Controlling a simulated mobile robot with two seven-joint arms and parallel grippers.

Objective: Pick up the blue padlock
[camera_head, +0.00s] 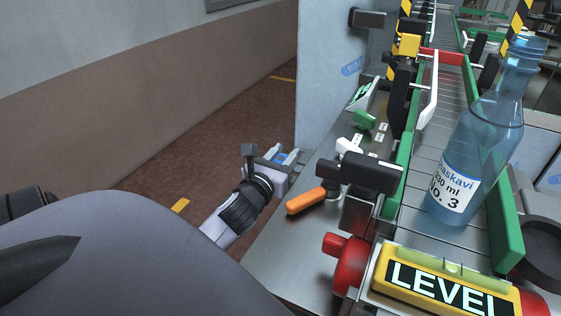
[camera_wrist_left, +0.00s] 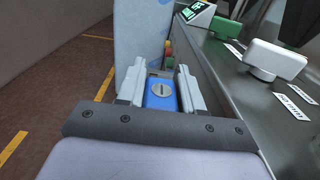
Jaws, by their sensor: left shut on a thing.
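The blue padlock (camera_wrist_left: 161,94) shows in the left wrist view between the two grey fingers of my left gripper (camera_wrist_left: 160,85). Its blue body has a round silver keyhole disc facing the camera. My left gripper is shut on it. In the head view the left gripper (camera_head: 286,157) is beside the left edge of the metal bench, and a small bit of blue padlock (camera_head: 281,156) shows between its fingers. The padlock's far side is hidden. My right gripper is not in view.
A conveyor carries a blue bottle (camera_head: 481,130); a yellow level (camera_head: 440,283) is in front. Open floor lies left.

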